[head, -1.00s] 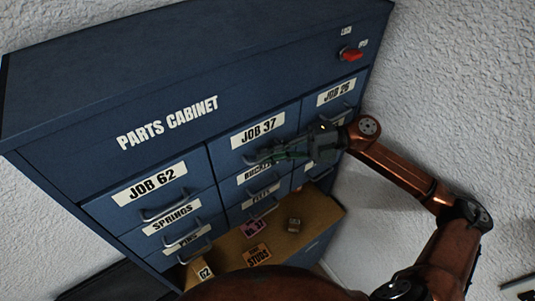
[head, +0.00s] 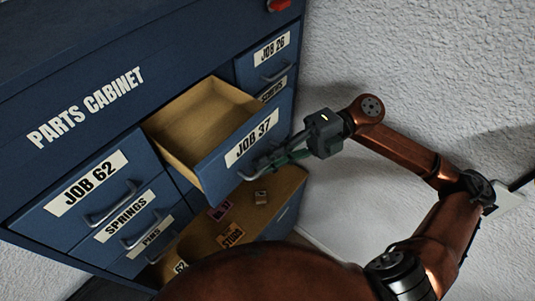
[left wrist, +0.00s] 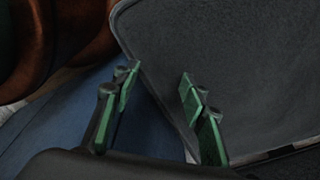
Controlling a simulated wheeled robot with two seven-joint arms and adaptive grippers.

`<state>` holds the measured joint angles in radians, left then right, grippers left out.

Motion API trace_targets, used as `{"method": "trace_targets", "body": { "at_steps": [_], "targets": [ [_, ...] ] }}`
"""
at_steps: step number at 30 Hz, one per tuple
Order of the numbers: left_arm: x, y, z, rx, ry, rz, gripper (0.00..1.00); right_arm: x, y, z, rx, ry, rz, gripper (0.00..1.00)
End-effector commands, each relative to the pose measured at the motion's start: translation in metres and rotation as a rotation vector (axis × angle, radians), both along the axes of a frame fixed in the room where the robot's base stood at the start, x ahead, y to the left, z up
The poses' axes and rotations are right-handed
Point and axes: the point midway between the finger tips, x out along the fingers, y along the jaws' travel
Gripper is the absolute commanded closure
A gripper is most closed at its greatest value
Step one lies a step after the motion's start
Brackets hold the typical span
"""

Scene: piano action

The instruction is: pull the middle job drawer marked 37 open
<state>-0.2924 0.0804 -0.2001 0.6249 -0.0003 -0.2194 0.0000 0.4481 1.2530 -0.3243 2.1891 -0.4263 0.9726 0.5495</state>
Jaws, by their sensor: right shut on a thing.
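The middle job drawer marked JOB 37 (head: 215,125) stands well out of the blue parts cabinet (head: 60,70). Its wooden inside shows and looks empty. My right gripper (head: 262,165) is at the front of this drawer, shut on its handle (head: 252,175), which the fingers partly hide. My left gripper (left wrist: 155,105) shows only in the left wrist view. Its green-padded fingers are apart with nothing between them, in front of a dark grey surface.
The JOB 62 drawer (head: 85,185) at left and the JOB 26 drawer (head: 270,55) at right are closed. Below, a wooden ledge (head: 280,190) holds a small block (head: 261,197) and several tags. A white wall (head: 420,60) stands close on the right.

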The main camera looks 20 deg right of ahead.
Motion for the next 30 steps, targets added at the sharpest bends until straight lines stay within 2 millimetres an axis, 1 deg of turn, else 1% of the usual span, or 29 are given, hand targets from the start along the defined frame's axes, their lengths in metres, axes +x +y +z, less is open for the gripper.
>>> {"method": "trace_targets", "body": {
  "at_steps": [10, 11, 18, 26, 30],
  "targets": [
    [-0.017, 0.001, -0.002, 0.001, 0.021, 0.005, 0.60, -0.003, 0.000, 0.000, -0.001, 0.002, 0.008, 1.00],
    [-0.017, 0.001, -0.002, 0.001, 0.021, 0.005, 0.60, -0.003, 0.000, 0.000, -0.001, 0.002, 0.008, 0.92],
    [-0.016, 0.000, -0.002, 0.001, 0.020, 0.004, 0.60, -0.002, -0.001, 0.000, 0.000, 0.001, 0.005, 0.76],
    [-0.009, 0.001, -0.001, 0.000, 0.010, 0.003, 0.60, -0.002, -0.001, 0.000, 0.000, 0.001, 0.004, 0.75],
    [-0.009, 0.001, -0.001, 0.001, 0.011, 0.003, 0.60, 0.001, -0.009, 0.000, -0.002, 0.004, 0.001, 0.75]
  ]
}}
